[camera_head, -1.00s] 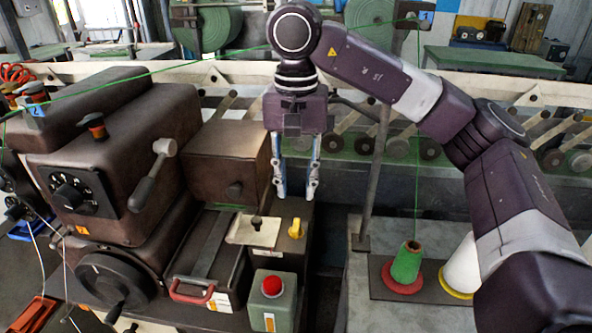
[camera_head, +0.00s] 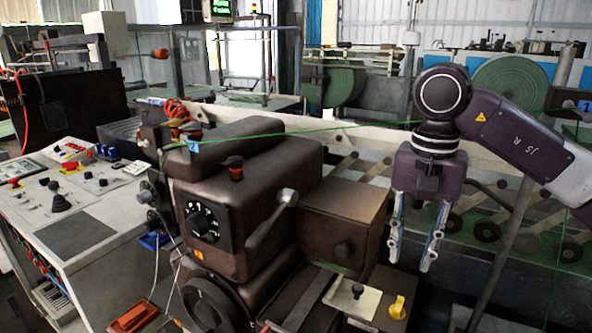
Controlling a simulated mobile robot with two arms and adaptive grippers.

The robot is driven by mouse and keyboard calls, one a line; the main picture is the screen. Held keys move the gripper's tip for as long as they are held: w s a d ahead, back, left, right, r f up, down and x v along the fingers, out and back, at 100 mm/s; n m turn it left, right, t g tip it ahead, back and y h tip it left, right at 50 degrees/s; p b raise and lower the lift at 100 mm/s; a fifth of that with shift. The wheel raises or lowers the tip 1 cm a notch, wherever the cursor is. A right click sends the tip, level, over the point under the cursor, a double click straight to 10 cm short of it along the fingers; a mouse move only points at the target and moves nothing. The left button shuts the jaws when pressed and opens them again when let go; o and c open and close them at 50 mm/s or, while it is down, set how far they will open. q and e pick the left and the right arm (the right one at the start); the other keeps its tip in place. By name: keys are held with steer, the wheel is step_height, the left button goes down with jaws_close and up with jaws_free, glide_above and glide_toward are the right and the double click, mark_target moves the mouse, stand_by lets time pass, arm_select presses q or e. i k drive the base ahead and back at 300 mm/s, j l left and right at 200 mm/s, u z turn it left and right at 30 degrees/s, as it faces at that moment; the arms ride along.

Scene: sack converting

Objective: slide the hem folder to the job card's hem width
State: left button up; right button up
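A dark brown sewing machine (camera_head: 250,205) with a numbered dial (camera_head: 203,222) stands in the middle of the head view. At its lower right a pale plate (camera_head: 365,303) carries a small black knob (camera_head: 357,291), possibly the hem folder; I cannot tell for sure. A yellow knob (camera_head: 398,308) is right of the plate. My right gripper (camera_head: 411,262) hangs pointing down above and slightly right of the yellow knob. Its fingers are apart with nothing between them. My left gripper is not in view. I cannot make out a job card.
A control desk (camera_head: 75,235) with buttons and a joystick stands at the left. A brown box-shaped housing (camera_head: 343,222) is just left of my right gripper. A green thread (camera_head: 300,131) runs above the machine. A long pale rail (camera_head: 340,134) crosses behind.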

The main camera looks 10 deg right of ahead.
mark_target(361, 301)
steer(key=k+j, duration=0.5)
steer(key=k, duration=0.15)
steer(key=k+j, duration=0.5)
steer(key=k, duration=0.15)
